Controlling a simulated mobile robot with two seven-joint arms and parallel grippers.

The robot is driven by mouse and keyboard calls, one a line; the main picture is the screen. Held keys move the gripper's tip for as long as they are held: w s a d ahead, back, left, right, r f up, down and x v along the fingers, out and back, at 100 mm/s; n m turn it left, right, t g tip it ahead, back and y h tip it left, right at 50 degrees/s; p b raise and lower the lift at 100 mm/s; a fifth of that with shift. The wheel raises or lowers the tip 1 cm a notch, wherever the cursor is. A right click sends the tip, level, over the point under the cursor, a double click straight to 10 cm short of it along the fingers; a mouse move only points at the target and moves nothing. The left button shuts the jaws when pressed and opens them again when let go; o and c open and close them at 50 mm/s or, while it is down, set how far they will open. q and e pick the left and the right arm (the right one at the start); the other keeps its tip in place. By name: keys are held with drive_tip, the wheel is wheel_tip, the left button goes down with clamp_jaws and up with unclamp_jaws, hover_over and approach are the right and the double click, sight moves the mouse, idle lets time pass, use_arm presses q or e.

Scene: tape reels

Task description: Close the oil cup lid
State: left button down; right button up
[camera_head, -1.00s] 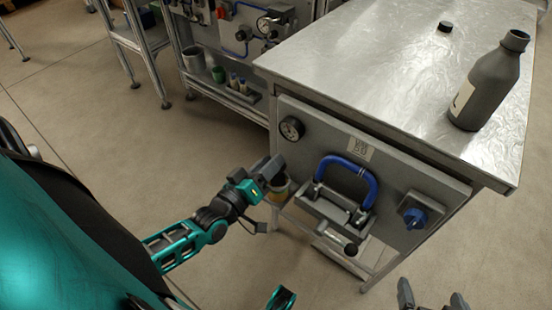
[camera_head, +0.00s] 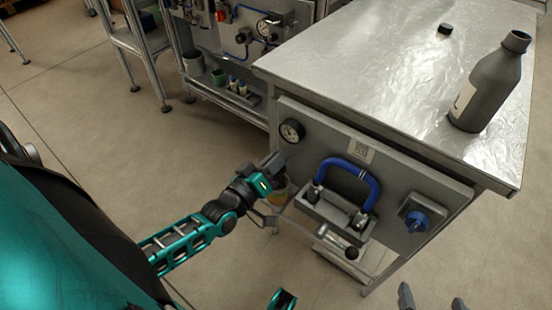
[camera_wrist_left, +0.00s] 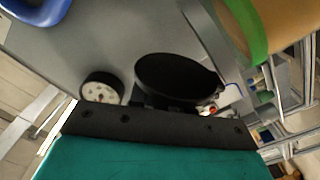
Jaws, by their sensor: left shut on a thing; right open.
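The oil cup (camera_head: 279,192), with amber showing in its side, sits at the left end of the grey panel under the bench. My left gripper (camera_head: 272,166) is just above it and hides its top. The gripper is shut on the lid, which shows as a dark round disc (camera_wrist_left: 178,80) in the left wrist view. A green-edged tan shape (camera_wrist_left: 250,28) lies beyond it at the upper right; I cannot tell whether it is the cup. Whether the lid touches the cup's rim is hidden. My right gripper (camera_head: 432,301) is open and empty at the bottom right.
A dark bottle (camera_head: 487,85) and a small black cap (camera_head: 445,28) stand on the metal bench (camera_head: 375,65).

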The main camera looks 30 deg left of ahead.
idle(0.3)
use_arm(q)
drive_tip(key=shift+d+m+p, duration=0.35)
drive_tip(key=shift+m+p, duration=0.3)
drive_tip(key=shift+m, duration=0.15)
drive_tip(key=shift+d+f+m+p, duration=0.2)
drive_tip(key=shift+d+m+p, duration=0.1)
drive_tip(key=shift+m, duration=0.25)
drive_tip(key=shift+d+f+m+p, duration=0.15)
drive_tip(key=shift+m+p, duration=0.15)
drive_tip(key=shift+m, duration=0.25)
drive_tip(key=m, duration=0.1)
drive_tip(key=f+m, duration=0.1)
drive_tip(key=shift+s+d+m+p, duration=0.1)
drive_tip(key=shift+d+m+p, duration=0.2)
drive_tip(key=shift+d+m, duration=0.1)
drive_tip(key=shift+d+f+m, duration=0.2)
drive_tip(key=shift+f+m, duration=0.05)
drive_tip(key=shift+m, duration=0.45)
drive_tip(key=shift+f, duration=0.1)
drive_tip(key=c, duration=1.2)
unclamp_jaws()
drive_tip(key=shift+o, duration=0.2)
